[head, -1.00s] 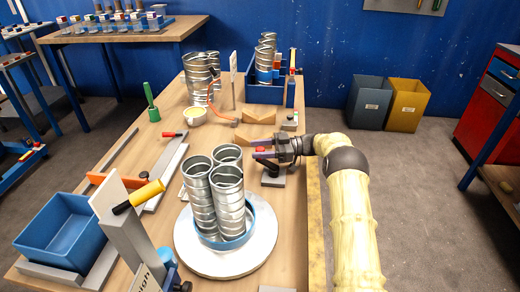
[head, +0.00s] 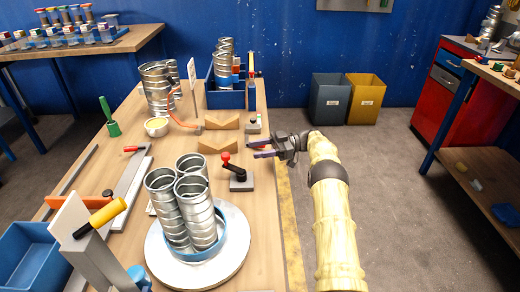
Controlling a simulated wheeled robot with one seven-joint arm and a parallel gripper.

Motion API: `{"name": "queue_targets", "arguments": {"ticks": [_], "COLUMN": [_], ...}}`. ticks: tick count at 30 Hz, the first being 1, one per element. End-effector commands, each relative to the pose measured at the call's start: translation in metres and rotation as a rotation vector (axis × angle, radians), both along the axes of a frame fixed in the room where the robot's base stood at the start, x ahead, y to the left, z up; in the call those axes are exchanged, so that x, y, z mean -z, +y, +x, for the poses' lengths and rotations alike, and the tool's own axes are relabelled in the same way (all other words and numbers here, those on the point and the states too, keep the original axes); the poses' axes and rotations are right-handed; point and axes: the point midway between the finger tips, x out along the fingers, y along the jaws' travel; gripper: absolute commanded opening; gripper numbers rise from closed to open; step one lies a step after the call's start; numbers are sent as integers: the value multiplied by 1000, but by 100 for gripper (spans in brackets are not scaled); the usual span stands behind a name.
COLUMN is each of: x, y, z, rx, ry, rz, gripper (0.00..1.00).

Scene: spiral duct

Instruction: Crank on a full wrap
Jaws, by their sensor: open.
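A small crank (head: 238,175) stands on the bench, a black arm with a red knob (head: 225,158) on a grey base. The knob points up and to the left. My gripper (head: 257,149) is open, to the right of the crank and a little beyond it, apart from the knob, with nothing between its fingers. A white round turntable (head: 235,255) carries a blue ring (head: 205,254) holding 3 upright spiral metal ducts (head: 195,212).
A yellow-handled lever (head: 108,211) and a blue tray (head: 30,258) are at the near left. Wooden V-blocks (head: 221,146), more ducts (head: 157,88) and a blue bin (head: 226,97) stand farther back. Grey and yellow bins (head: 365,100) are on the floor; floor at right is clear.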

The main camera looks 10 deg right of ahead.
Motion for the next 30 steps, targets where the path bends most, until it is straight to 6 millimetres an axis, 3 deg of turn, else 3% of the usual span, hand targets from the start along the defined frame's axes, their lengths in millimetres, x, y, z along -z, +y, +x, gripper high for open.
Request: {"name": "queue_targets", "arguments": {"ticks": [9, 15, 17, 30], "x": [0, -3, -4, -10], "y": [-2, -6, -10, -41], "z": [0, 2, 4, 14], "rx": [-1, 34, 64, 357], "ry": [1, 41, 81, 579], "rz": [0, 16, 30, 216], "gripper": [47, 8, 0, 0]}}
